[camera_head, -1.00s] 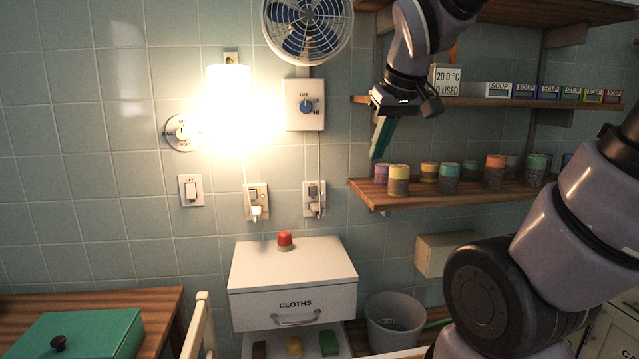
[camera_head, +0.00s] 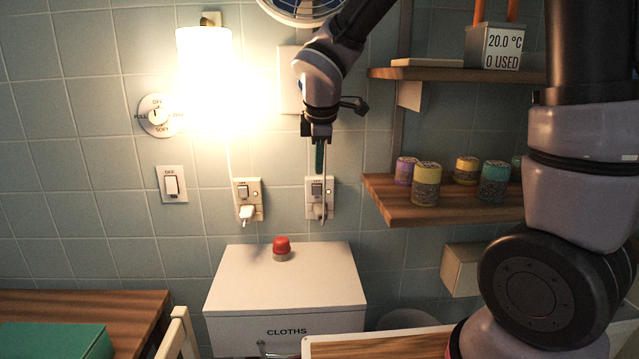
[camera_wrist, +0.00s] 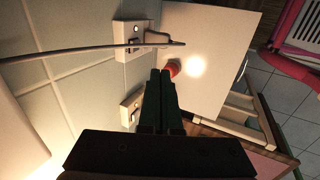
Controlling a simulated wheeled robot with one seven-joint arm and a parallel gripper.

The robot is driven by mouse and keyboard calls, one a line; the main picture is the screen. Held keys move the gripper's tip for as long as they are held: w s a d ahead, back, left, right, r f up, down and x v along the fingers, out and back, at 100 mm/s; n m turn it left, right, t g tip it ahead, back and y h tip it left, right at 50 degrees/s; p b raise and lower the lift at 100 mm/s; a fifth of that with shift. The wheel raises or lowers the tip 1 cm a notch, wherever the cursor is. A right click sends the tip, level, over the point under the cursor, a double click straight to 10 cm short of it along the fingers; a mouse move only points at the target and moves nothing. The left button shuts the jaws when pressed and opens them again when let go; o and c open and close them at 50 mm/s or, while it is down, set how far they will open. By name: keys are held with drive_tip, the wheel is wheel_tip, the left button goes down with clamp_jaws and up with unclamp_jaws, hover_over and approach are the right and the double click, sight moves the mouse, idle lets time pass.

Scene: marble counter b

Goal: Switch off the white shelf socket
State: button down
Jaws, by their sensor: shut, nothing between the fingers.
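Two wall sockets with switches and plugs sit side by side. The right one (camera_head: 319,199), whitish and nearer the shelf, has a dark switch and a plug with a cable; I take it as the shelf socket. It also shows in the wrist view (camera_wrist: 124,48). The left, cream socket (camera_head: 248,198) lies under the lamp. My gripper (camera_head: 319,172) is shut and empty, its dark green fingers pointing down just above the right socket's switch. Contact cannot be told. In the wrist view the shut fingertips (camera_wrist: 161,75) appear beside this socket. The switch position is unclear.
A cable (camera_wrist: 75,54) crosses in front of the wall. A glowing lamp (camera_head: 204,85) is left, a shelf with jars (camera_head: 440,207) right. A light switch (camera_head: 172,184) is further left.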

sight(317, 193)
drive_tip(key=shift+f, duration=0.1)
drive_tip(key=x, duration=0.3)
drive_tip(key=w+x, duration=0.1)
drive_tip(key=x, duration=0.3)
drive_tip(key=w+r+x, duration=0.1)
drive_tip(key=x, duration=0.2)
drive_tip(key=shift+w+d+f, duration=0.1)
drive_tip(key=shift+w+f, duration=0.15)
drive_tip(key=shift+w, duration=0.05)
drive_tip(key=shift+w+r, duration=0.1)
drive_tip(key=shift+w, duration=0.55)
drive_tip(key=shift+w+r, duration=0.15)
drive_tip(key=shift+w, duration=0.2)
drive_tip(key=shift+r, duration=0.1)
